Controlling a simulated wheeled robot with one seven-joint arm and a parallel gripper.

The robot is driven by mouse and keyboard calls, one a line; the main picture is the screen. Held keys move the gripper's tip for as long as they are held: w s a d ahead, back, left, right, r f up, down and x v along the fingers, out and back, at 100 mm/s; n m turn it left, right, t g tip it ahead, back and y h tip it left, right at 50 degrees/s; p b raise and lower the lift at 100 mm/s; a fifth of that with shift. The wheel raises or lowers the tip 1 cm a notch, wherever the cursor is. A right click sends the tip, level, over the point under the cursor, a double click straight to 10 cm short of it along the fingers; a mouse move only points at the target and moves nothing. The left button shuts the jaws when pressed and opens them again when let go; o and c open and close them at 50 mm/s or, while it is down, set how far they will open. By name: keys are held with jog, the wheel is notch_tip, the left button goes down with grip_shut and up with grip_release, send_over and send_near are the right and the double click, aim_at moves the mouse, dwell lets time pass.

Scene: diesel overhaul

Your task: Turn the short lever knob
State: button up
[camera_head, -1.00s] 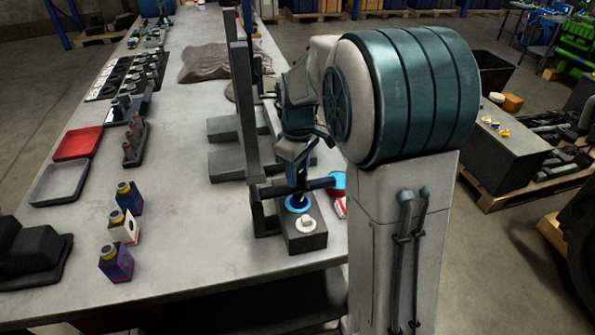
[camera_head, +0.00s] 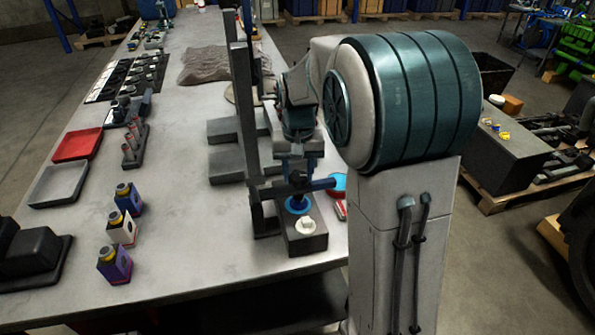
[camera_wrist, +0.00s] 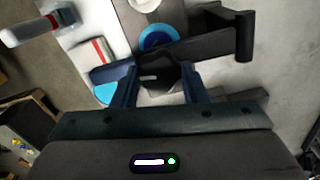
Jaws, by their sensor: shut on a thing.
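A dark box (camera_head: 308,243) stands at the right edge of the bench. On its top are a blue round collar (camera_head: 297,204) and a white knob (camera_head: 306,225). The collar (camera_wrist: 157,37) and white knob (camera_wrist: 146,4) also show at the top of the wrist view. My gripper (camera_head: 299,184) is low over the collar. In the wrist view, its two blue-dark fingers (camera_wrist: 160,85) are closed on a dark piece, seemingly the short lever knob (camera_wrist: 158,74), beside the collar. The fingers and shadow hide much of the knob, so its exact angle is unclear.
A dark upright frame (camera_head: 240,110) stands close left of my gripper. A blue round item (camera_head: 338,184) lies behind the box at the right. Several small bottles (camera_head: 122,228) and a red tray (camera_head: 78,145) are farther left. The bench (camera_head: 190,235) between is clear.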

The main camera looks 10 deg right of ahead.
jog(key=m, duration=0.4)
jog(key=shift+m, duration=0.3)
jog(key=m, duration=0.4)
jog(key=shift+r+m, duration=0.1)
jog(key=shift+m, duration=0.2)
jog(key=m+p, duration=0.1)
jog(key=m, duration=0.4)
jog(key=shift+m+p, duration=0.55)
jog(key=shift+m, duration=1.55)
jog(key=o, duration=1)
